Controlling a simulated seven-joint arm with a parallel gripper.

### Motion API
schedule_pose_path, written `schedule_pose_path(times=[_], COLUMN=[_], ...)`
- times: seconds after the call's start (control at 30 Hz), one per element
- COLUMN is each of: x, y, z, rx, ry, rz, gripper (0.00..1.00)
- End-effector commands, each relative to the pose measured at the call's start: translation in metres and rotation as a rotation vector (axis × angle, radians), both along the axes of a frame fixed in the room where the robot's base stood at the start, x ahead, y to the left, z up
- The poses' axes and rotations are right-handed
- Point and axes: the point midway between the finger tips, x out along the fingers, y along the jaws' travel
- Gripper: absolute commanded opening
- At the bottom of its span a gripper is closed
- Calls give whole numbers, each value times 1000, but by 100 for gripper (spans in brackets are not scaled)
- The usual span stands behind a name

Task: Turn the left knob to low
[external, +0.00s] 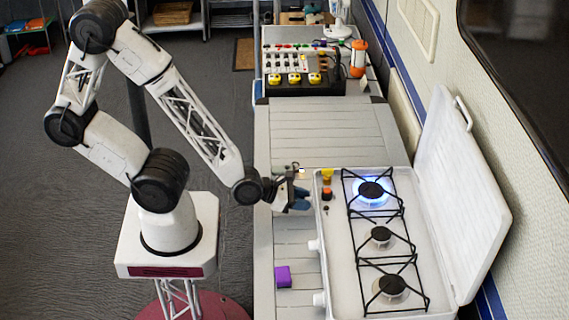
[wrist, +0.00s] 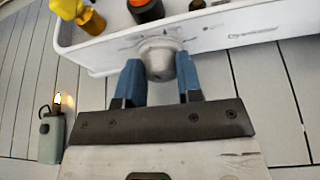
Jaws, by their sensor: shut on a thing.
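The white camping stove (external: 340,270) stands open on the counter, its lid leaning back to the right. Its far burner (external: 370,190) glows with a blue flame. My gripper (external: 302,200) is at the stove's front side, level with that burner. In the wrist view my gripper (wrist: 160,82) has its blue fingers on both sides of a round whitish knob (wrist: 160,58) and is shut on it. The markings around the knob are partly hidden and too small to read. In the external view my gripper hides this knob. Two other knobs, the middle one (external: 314,244) and the near one (external: 319,299), show clear of me.
A lit lighter (wrist: 52,132) stands left of my gripper in the wrist view. Small yellow and orange-black items (external: 326,193) sit on the stove's far corner. A purple block (external: 283,277) lies on the counter. A control panel (external: 300,75) stands farther back.

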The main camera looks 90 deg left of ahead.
Motion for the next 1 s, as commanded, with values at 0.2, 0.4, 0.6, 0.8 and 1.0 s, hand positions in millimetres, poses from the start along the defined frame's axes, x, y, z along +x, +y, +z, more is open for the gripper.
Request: schedule_pose_path(times=[0.2,0.4,0.6,0.8,1.0], x=[0,0,0,0,0], y=[0,1,1,1,1], z=[0,1,1,1,0], rx=[-27,-53,-75,-92,-100], ry=[-2,-2,-2,-2,0], rz=[-1,0,-1,0,0], gripper=[10,10,10,10,10])
